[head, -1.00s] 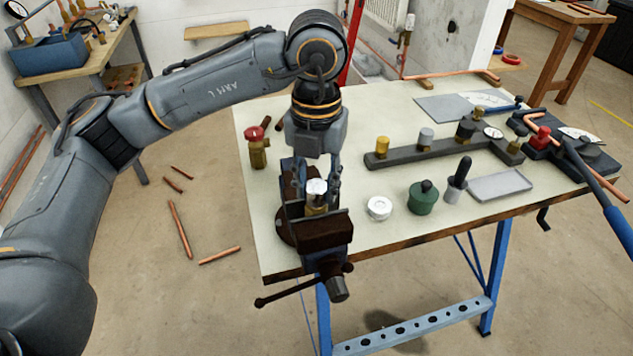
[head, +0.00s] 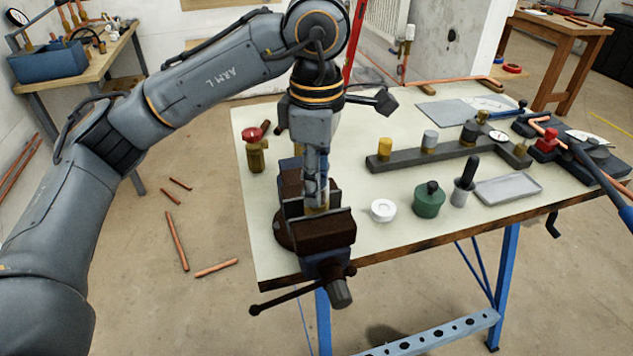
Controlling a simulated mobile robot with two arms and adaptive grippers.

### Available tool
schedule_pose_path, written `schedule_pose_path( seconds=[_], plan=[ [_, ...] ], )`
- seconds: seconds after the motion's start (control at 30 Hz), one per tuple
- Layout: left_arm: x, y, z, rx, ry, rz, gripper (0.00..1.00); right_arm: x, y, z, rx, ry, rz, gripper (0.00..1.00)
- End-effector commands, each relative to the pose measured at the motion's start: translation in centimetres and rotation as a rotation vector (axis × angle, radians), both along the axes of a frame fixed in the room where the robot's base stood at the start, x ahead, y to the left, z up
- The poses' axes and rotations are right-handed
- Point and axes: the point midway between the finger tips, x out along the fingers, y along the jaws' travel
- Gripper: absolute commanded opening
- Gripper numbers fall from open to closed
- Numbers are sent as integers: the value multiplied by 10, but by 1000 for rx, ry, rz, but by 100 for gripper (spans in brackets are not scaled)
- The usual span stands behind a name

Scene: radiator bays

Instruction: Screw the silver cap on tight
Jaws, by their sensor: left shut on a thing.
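A brass body (head: 316,210) stands upright between the jaws of the dark bench vise (head: 322,238) at the table's near left corner. My left gripper (head: 315,188) points straight down over it, with its fingers shut on the silver cap at the top of the body. The fingers hide nearly all of the cap, so I cannot tell how its rim meets the body. My right gripper is out of view.
A dark rack (head: 445,153) holds several caps and fittings. A white roll (head: 383,210), a green pot (head: 428,199), a black-handled tool in a grey cup (head: 463,185) and a grey tray (head: 507,188) stand right of the vise. A red-topped brass valve (head: 256,152) stands left.

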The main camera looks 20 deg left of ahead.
Motion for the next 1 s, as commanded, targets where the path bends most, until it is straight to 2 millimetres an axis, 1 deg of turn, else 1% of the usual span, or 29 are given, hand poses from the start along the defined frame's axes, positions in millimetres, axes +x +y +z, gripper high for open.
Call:
schedule_pose_path(
  seconds=[0.1, 0.5, 0.63, 0.7, 0.8, 1.0],
  plan=[
    [0, 0, -1, -1, 1, -190, 0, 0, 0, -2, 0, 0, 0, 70],
    [0, 0, -1, -1, 2, -835, 0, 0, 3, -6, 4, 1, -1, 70],
    [0, 0, -1, -1, 2, -1023, 0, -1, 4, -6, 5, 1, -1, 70],
    [0, 0, -1, -1, 2, -1090, 0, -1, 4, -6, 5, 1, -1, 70],
    [0, 0, -1, -1, 2, -1135, 0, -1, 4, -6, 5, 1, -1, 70],
    [0, 0, -1, -1, 2, -1138, 0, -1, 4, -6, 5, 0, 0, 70]
  ],
)
